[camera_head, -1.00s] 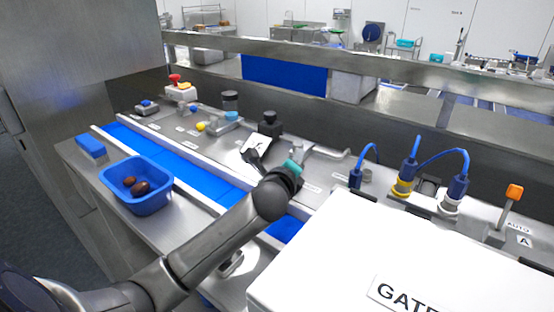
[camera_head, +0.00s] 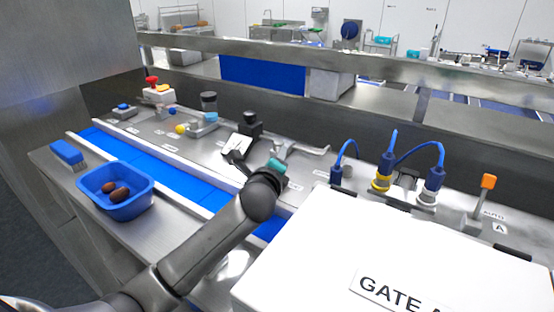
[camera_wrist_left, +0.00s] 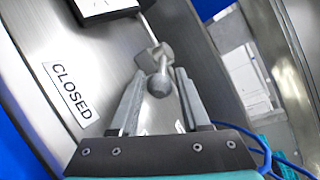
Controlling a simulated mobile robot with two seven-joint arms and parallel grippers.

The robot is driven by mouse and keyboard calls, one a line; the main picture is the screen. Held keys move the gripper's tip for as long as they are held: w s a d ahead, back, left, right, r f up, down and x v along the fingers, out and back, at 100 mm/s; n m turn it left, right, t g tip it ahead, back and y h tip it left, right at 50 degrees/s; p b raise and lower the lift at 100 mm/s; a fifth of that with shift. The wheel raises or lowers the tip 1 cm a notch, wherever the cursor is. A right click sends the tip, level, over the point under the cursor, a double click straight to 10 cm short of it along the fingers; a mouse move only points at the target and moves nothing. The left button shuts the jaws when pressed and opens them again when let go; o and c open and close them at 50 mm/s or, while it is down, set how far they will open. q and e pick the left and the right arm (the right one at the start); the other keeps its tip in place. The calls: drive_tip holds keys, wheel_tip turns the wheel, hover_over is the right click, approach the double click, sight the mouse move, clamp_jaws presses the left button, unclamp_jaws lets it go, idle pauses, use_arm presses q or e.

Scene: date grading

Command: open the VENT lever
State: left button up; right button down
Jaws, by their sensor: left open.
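In the left wrist view a grey metal lever (camera_wrist_left: 159,84) with a rounded end stands out from a small block. A CLOSED label (camera_wrist_left: 71,93) is on the steel panel to its left. My left gripper (camera_wrist_left: 161,73) is open, with one finger on each side of the lever's rounded end; I cannot tell whether either touches it. In the head view my left gripper (camera_head: 282,152) is over the steel worktop, beside a silver handle (camera_head: 312,150). The word VENT is not readable in either view. My right gripper is not in view.
A large white GATE box (camera_head: 340,235) fills the front right. Blue-cabled connectors (camera_head: 383,178) and an orange-tipped lever (camera_head: 488,182) stand behind it. A black device with a white panel (camera_head: 238,144) is left of my gripper. A blue bin (camera_head: 135,207) holds dark dates.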

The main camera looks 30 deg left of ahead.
use_arm(q)
drive_tip(key=shift+v, duration=3.8)
